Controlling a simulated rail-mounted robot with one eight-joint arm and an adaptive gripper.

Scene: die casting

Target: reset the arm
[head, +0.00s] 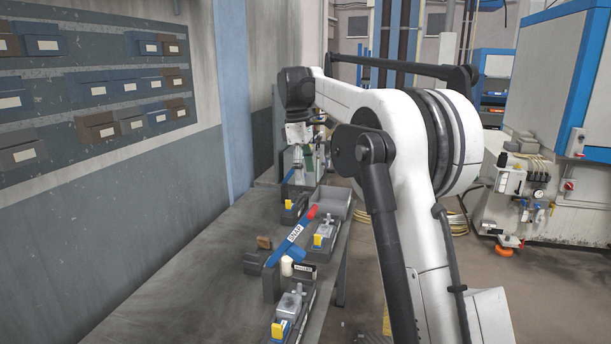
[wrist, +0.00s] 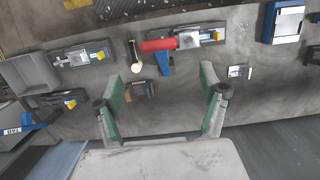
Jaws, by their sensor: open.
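My arm reaches over the workbench (head: 205,255) from the right in the head view, with its wrist bent downward. My gripper (head: 303,157) hangs over the far part of the bench and is partly hidden there by its small size. In the wrist view my gripper (wrist: 163,80) shows two green-lined fingers spread wide apart, with nothing held between them. The bench surface (wrist: 175,115) lies below the fingers. A small dark block (wrist: 144,89) on the bench appears between the fingers, apart from them as far as I can tell.
A blue lever with a red handle, labelled SNAP (head: 295,233), stands on the bench. Fixtures with yellow parts (head: 323,236) and a grey tray (head: 336,204) are nearby. Wall bins (head: 100,90) line the left wall. A blue-and-white machine (head: 560,90) stands right.

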